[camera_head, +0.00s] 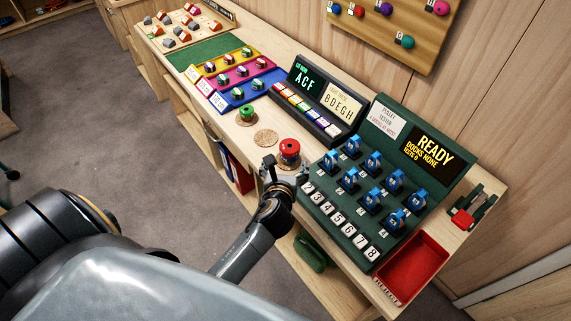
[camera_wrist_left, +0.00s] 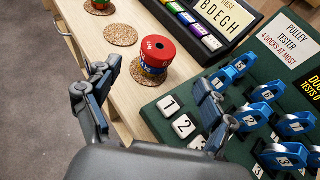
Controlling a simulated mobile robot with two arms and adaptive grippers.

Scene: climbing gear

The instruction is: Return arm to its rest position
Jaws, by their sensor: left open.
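My left gripper (camera_head: 284,172) is over the front edge of the bench (camera_head: 268,117), beside the green pulley tester. In the left wrist view the gripper (camera_wrist_left: 152,105) has its two fingers apart with nothing between them. A stack with a red top (camera_head: 289,148) stands on the bench just beyond the fingers; it also shows in the left wrist view (camera_wrist_left: 158,48), with blue below the red. It looks apart from the fingers. My right gripper is not in view.
The pulley tester (camera_head: 322,194) holds several blue pulleys and numbered keys, with a display reading READY. A red tray (camera_head: 442,252) and a red-and-green device (camera_head: 465,216) are at right. A cork coaster (camera_head: 265,137) is empty. A letter console (camera_head: 318,127) stands behind.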

